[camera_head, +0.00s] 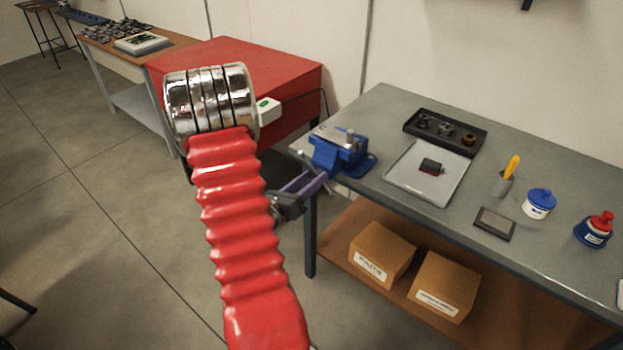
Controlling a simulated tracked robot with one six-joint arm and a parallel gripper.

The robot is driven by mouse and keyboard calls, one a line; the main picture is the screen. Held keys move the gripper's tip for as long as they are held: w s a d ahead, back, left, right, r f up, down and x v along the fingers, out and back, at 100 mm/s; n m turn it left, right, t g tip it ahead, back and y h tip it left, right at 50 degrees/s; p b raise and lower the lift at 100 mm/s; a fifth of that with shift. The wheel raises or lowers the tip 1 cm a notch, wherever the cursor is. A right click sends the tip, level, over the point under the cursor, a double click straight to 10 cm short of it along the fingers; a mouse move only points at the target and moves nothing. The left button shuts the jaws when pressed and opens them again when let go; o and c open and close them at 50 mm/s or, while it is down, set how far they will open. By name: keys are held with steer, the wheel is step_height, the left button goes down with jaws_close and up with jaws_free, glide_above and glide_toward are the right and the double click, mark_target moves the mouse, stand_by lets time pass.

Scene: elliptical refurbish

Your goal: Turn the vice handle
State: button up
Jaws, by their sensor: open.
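The blue vice (341,149) is fixed at the left corner of the grey workbench, with bright metal on top. A small thin grey bar (306,157) shows at its front left side and looks like the vice handle. My gripper (313,181) has a dark body and purple fingers pointing up and right, just in front of and below the vice. The fingers look apart. They overlap the vice's front edge in the picture, and I cannot tell whether they touch the handle. My red ribbed arm hides part of the gripper's left side.
Two cartons (368,254) sit on the lower shelf. A red cabinet (285,75) stands behind left.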

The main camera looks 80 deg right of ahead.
steer(key=shift+d, duration=0.1)
steer(key=shift+c, duration=0.5)
jaws_close()
steer(key=shift+s+d, duration=0.1)
steer(key=shift+d, duration=0.05)
